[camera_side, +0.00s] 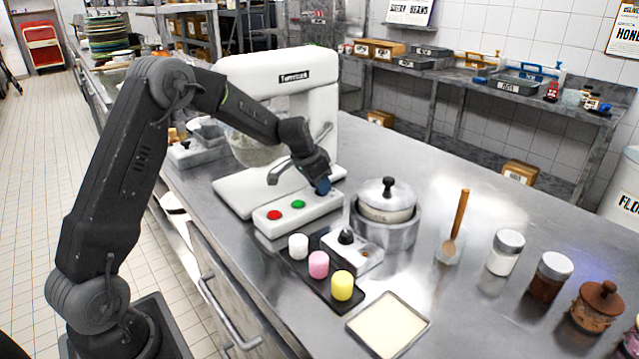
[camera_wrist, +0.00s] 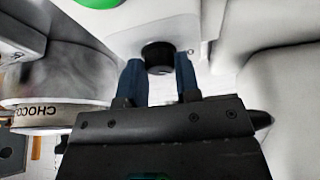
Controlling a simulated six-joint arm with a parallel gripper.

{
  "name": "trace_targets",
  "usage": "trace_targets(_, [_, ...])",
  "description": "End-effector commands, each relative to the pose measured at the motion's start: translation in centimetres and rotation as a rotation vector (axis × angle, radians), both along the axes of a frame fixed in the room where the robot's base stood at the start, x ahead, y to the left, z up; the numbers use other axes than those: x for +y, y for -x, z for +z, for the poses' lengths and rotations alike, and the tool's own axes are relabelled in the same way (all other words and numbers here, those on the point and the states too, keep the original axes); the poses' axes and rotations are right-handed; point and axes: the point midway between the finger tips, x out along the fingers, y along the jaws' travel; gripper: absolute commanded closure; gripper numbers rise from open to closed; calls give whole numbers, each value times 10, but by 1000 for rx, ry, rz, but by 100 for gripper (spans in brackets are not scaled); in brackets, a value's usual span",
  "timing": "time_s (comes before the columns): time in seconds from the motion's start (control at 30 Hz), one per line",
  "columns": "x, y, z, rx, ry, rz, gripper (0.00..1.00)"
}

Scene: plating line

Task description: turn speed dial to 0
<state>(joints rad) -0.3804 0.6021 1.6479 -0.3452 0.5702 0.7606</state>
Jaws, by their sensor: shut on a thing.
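The speed dial (camera_wrist: 158,54) is a small black knob on a white control box. My gripper (camera_wrist: 159,68) has its two blue fingers on either side of the dial and is shut on it. In the side view the control box (camera_side: 285,218) has a red button (camera_side: 274,215) and a green button (camera_side: 298,204) and sits in front of the white stand mixer (camera_side: 270,72). My gripper also shows there (camera_side: 322,186), at the right end of the box, and it hides the dial. A small mark shows beside the dial in the wrist view, too small to read surely.
A lidded pot (camera_side: 385,228) stands close to the right of my gripper. A black tray (camera_side: 300,270) holds white, pink and yellow cups in front of the box. A smaller black-knobbed unit (camera_side: 352,258) stands beside them. Jars (camera_side: 505,252) line the right side.

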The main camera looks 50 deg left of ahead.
Motion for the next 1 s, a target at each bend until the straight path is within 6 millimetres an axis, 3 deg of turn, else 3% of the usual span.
trace_targets(0.2, [0, 0, 0, 0, 0, 0, 93])
trace_targets(0.57, [-1, 0, 0, -1, -1, 76, 93])
trace_targets(1.0, [-2, -1, 1, -2, -2, 365, 93])
